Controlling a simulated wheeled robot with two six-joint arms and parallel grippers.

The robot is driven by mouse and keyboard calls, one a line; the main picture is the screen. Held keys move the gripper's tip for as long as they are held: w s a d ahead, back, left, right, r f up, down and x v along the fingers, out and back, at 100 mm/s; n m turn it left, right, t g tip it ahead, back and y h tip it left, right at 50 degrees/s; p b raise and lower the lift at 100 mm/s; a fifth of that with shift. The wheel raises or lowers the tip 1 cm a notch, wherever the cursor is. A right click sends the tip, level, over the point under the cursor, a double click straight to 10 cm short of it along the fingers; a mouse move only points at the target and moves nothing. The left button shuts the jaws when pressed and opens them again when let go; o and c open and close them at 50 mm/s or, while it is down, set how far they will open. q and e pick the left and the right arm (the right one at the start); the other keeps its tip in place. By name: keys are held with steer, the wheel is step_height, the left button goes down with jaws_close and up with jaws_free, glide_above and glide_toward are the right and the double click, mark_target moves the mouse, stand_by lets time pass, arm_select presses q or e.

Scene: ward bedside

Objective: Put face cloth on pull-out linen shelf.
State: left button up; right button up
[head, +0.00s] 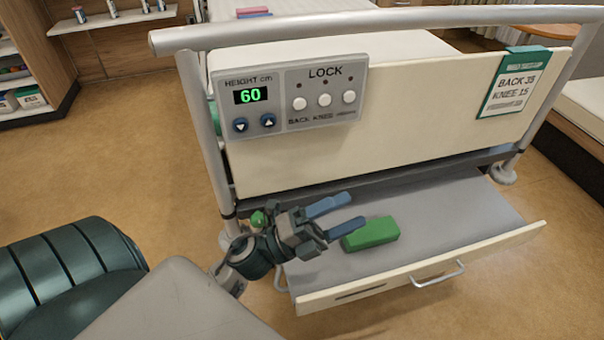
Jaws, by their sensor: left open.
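A green folded cloth, which looks like the face cloth (371,233), lies on the grey surface of the pull-out linen shelf (450,210) at the foot of the bed. The shelf is pulled out and has a pale front with a metal handle. My left gripper (338,217) is open, with its two blue fingers pointing right. It is just to the left of the green cloth, with the lower finger close to the cloth's left end. I cannot tell whether they touch. No cloth shows between the fingers. My right gripper is not in view.
The bed's footboard rail (370,22) and control panel (295,97), reading 60, stand behind the shelf. A green-headed card (512,82) hangs at the right. A pink and blue item (253,12) lies on the bed. The shelf's right part is bare.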

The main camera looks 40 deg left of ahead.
arm_select(q)
steer(key=s+a+r+n+t+y, duration=0.1)
steer(key=a+r+n+t+y, duration=0.1)
steer(key=n, duration=0.6)
steer(key=s+a+r+n+t+y, duration=0.1)
steer(key=r+n+t+y, duration=0.3)
steer(key=n, duration=0.5)
steer(key=s+a+r+n+t+y, duration=0.1)
steer(key=a+r+n+t+y, duration=0.2)
steer(key=n+y, duration=0.3)
steer(key=n+t, duration=0.1)
steer(key=n, duration=0.1)
steer(key=shift+s+a+n+y, duration=0.2)
steer(key=shift+a+n+y, duration=0.05)
steer(key=shift+n+y, duration=0.15)
steer(key=shift+f, duration=0.1)
